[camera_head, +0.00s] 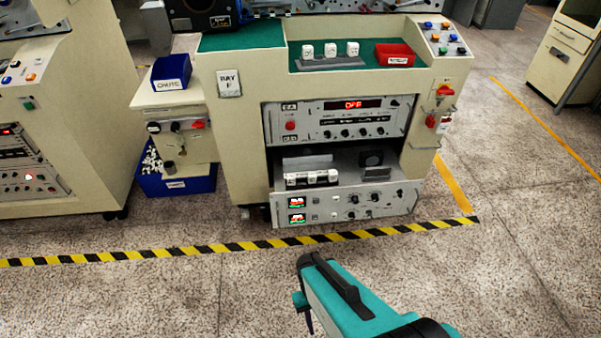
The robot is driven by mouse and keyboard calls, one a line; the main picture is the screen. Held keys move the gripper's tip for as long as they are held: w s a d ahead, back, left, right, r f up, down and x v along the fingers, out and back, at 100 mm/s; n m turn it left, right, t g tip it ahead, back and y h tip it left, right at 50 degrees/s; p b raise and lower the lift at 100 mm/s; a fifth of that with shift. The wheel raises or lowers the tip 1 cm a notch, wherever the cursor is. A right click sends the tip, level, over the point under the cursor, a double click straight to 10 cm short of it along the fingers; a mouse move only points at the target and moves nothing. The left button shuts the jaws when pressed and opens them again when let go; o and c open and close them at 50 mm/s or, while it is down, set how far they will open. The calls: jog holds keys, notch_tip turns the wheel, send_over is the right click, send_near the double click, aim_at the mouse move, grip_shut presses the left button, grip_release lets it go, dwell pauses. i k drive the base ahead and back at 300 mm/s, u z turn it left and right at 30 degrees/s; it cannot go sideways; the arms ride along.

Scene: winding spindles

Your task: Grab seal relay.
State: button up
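No label that I can read says which piece is the seal relay. Three small white cube-like blocks (331,50) stand in a row on a grey strip on the green bench top. Several white-topped blocks (312,178) sit in a row inside the open lower chassis (345,182) of the cabinet, with a dark square part (371,159) to their right. My teal and black arm (345,295) shows at the bottom, over the floor in front of the cabinet and apart from it. My gripper's fingers cannot be made out.
The cream cabinet (239,130) carries a BAY F label. A red tray (395,54) sits on its top, and a blue bin (171,72) on the left shelf. A blue crate (178,183) stands on the floor. The floor before the yellow-black stripe (240,245) is clear.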

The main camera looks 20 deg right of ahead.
aim_at(312, 177)
jog(key=u, duration=0.5)
jog(key=i, duration=0.5)
jog(key=u, duration=0.9)
jog(key=i, duration=0.65)
jog(key=u, duration=0.4)
